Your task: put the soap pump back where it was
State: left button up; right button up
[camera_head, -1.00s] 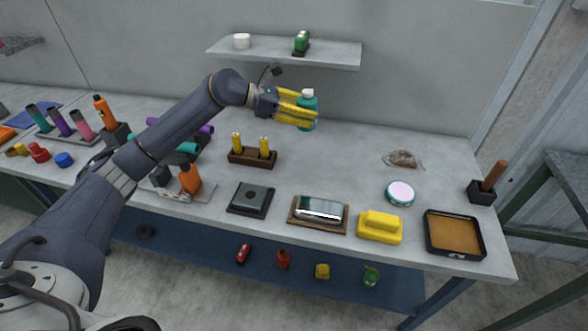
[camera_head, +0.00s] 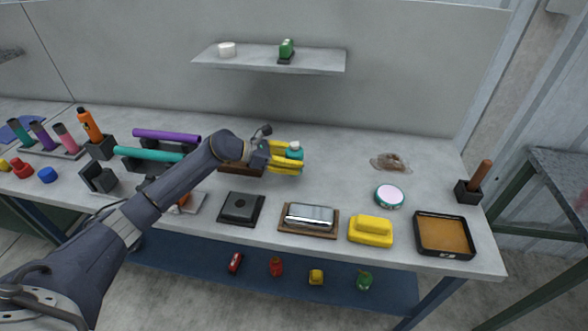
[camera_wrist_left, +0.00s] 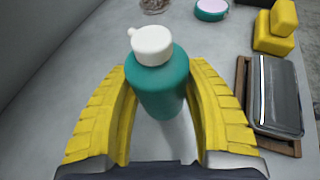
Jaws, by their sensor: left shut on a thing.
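The soap pump (camera_head: 295,149) is a teal bottle with a white top. My left gripper (camera_head: 301,160) has its yellow fingers shut around it, over the back middle of the bench. In the left wrist view the soap pump (camera_wrist_left: 160,82) stands between the two fingers (camera_wrist_left: 163,100), cap toward the camera. Its lower end is partly hidden, and I cannot tell whether it touches the bench top. My right gripper is not in view.
The bench (camera_head: 330,160) is clear to the right of the pump. A wooden block (camera_head: 240,168) is partly behind my arm. In front are a dark square plate (camera_head: 241,208), a framed metal piece (camera_head: 309,217) and a yellow block (camera_head: 371,230). A shelf (camera_head: 270,61) hangs behind.

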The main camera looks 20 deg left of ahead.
pick_arm(q)
jog(key=shift+f, duration=2)
jog(key=shift+f, duration=0.2)
jog(key=o, duration=1.4)
jog(key=shift+c, duration=0.2)
jog(key=shift+r, duration=0.1)
jog(key=shift+a+r, duration=0.1)
jog(key=shift+v, duration=1.95)
